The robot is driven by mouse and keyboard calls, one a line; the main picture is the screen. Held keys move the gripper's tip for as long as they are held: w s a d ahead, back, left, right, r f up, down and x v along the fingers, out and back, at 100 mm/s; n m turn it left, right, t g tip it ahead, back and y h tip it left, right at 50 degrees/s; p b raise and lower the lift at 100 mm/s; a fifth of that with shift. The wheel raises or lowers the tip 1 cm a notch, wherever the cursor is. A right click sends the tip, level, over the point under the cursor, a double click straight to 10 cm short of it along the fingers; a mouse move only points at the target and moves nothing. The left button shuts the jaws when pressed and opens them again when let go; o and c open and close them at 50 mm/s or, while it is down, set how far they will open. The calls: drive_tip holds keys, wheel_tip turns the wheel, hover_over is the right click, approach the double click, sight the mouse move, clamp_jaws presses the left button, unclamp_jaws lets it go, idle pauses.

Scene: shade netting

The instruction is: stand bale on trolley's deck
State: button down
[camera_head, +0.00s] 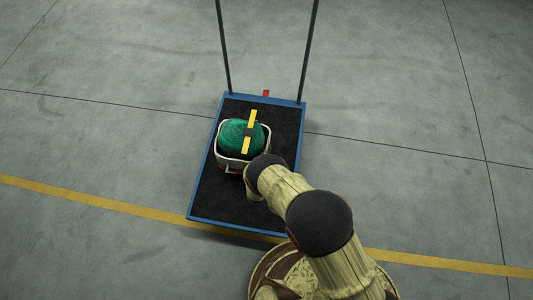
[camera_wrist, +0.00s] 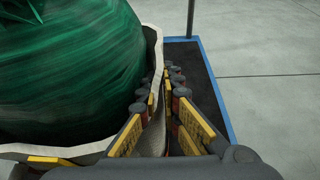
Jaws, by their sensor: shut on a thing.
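The bale (camera_head: 231,137) is a rounded bundle of green netting. In the wrist view the green bale (camera_wrist: 70,70) fills the left side. My gripper (camera_wrist: 167,78) is shut on the cream tub wall (camera_wrist: 153,125), beside the bale. In the head view my arm partly hides the gripper and the tub's near right corner.
The trolley's two dark upright posts (camera_head: 224,50) rise from its far end, with a small red piece (camera_head: 266,93) between them. Bare deck shows in front of and behind the tub. A yellow floor line (camera_head: 90,198) crosses the clear grey concrete.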

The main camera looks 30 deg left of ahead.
drive_tip(key=shift+w+a+f, duration=0.1)
drive_tip(key=shift+f, duration=0.45)
drive_tip(key=c, duration=2.5)
unclamp_jaws()
drive_tip(key=shift+f, duration=0.25)
drive_tip(key=o, duration=0.5)
drive_tip(key=shift+r, duration=0.1)
drive_tip(key=p+v, duration=0.4)
drive_tip(key=v, duration=0.8)
